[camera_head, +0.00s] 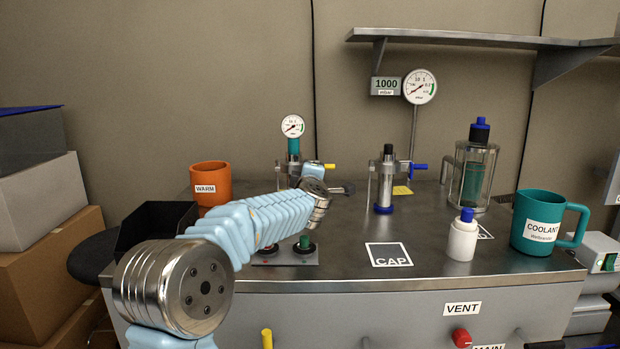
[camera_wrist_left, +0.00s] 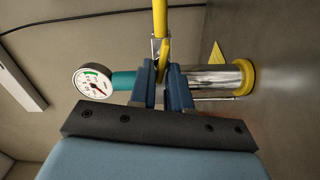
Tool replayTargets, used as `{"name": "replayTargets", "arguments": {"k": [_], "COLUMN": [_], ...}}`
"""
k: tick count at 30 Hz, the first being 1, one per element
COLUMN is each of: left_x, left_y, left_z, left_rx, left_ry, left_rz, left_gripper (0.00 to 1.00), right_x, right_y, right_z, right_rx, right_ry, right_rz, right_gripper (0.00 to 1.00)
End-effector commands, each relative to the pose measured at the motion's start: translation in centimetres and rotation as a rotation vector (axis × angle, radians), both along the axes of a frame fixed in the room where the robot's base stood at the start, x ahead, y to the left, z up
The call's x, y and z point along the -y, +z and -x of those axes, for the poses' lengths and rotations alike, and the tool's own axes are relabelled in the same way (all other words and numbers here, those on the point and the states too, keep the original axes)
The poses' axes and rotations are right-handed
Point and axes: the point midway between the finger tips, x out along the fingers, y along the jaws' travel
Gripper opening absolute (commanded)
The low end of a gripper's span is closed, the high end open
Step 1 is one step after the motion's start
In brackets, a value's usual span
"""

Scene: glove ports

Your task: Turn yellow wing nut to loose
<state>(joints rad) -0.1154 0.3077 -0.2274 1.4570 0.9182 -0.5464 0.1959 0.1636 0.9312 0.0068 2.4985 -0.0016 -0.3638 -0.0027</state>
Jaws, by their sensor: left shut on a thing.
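The yellow wing nut (camera_head: 329,166) shows as a small yellow end at the side of the left clamp fixture, beneath a round gauge. In the left wrist view, the yellow wing nut (camera_wrist_left: 161,22) is a long bar running up from between my fingers. My left gripper (camera_wrist_left: 163,88) is shut on its lower part, with a dark blue finger on each side. A metal cylinder with a yellow end ring (camera_wrist_left: 243,77) lies just beyond the fingers. In the head view my own arm hides most of this fixture and the grip. My right gripper is not in view.
A gauge (camera_head: 293,126) tops the left fixture. A similar fixture with a blue wing nut (camera_head: 419,167) stands to its right. An orange mug (camera_head: 211,183), white bottle (camera_head: 462,238), clear canister (camera_head: 473,176) and teal mug (camera_head: 541,222) stand on the bench. The front middle is mostly clear.

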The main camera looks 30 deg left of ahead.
Motion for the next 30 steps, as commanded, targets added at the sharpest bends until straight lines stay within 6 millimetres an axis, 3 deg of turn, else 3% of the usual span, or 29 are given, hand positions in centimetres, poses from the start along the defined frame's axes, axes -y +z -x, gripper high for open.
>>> {"name": "replayTargets", "arguments": {"k": [23,24,29,30], "left_x": [-0.05,-0.05,-0.04,-0.04], "left_y": [-0.20,-0.20,-0.19,-0.19], "left_z": [0.02,0.02,0.01,0.01], "left_rx": [0.057,0.057,0.057,0.057], "left_ry": [0.001,0.001,0.001,0.001], "left_rz": [0.096,0.096,0.095,0.095], "left_gripper": [0.00,0.18,0.43,0.43], "right_x": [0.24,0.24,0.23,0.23], "right_y": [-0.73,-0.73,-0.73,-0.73], "right_z": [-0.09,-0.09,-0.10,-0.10], "right_rx": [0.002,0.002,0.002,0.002], "right_ry": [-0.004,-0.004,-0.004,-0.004], "right_rz": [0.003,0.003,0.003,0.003], "right_gripper": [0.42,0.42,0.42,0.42]}}
